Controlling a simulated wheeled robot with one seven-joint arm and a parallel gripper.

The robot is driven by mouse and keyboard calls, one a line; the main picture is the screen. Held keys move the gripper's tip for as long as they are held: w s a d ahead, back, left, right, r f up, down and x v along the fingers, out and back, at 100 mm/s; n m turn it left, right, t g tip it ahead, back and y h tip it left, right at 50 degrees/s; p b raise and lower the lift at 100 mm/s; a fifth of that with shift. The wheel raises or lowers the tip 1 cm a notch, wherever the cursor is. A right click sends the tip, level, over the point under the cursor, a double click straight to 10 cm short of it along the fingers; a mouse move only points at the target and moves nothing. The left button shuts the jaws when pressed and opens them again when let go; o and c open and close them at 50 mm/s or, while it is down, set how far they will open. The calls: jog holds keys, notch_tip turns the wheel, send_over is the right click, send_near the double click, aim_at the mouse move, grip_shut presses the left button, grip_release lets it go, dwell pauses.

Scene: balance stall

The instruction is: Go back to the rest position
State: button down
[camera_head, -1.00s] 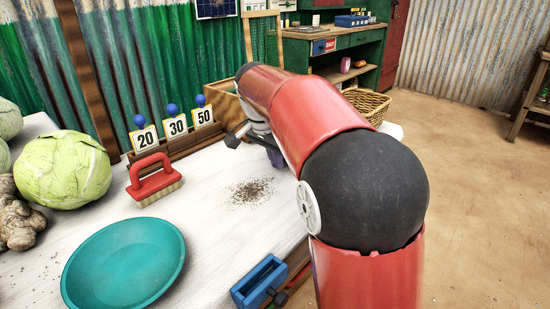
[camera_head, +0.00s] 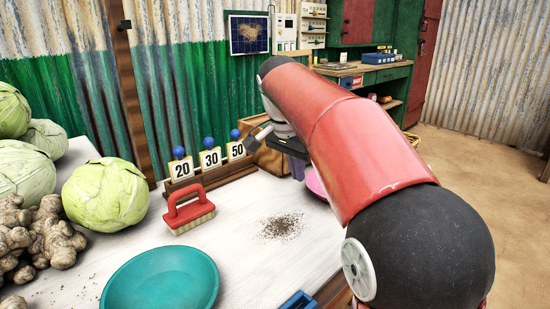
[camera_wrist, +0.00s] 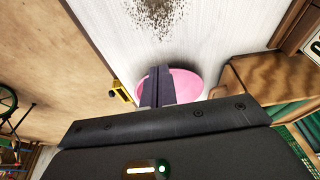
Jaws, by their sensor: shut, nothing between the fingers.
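My gripper (camera_wrist: 157,88) shows in the wrist view with its two dark fingers together and nothing between them. It points down over the white table (camera_wrist: 200,35), above a pink dish (camera_wrist: 188,84) that it partly hides. The rim of the pink dish (camera_head: 315,185) shows under the arm. Dark crumbs (camera_head: 282,225) lie on the table, left of the arm.
A red-handled brush (camera_head: 188,210), a teal dish (camera_head: 162,282), cabbages (camera_head: 106,194) and ginger (camera_head: 40,235) occupy the table's left part. Number cards (camera_head: 210,160) stand in a wooden rack behind. A blue item (camera_head: 298,301) sits at the front edge. A green workbench (camera_head: 385,75) stands farther back.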

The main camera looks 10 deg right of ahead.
jog(key=s+d+f+n+t+y, duration=0.1)
jog(key=s+f+n, duration=0.4)
jog(key=s, duration=0.7)
jog(key=s+d+f+n+t+y, duration=0.1)
jog(key=s+f+n, duration=0.4)
jog(key=s, duration=0.8)
notch_tip(320, 180, down, 4)
jog(key=shift+s+d+r+t, duration=0.25)
jog(key=shift+d+t, duration=0.2)
jog(key=shift+t, duration=0.35)
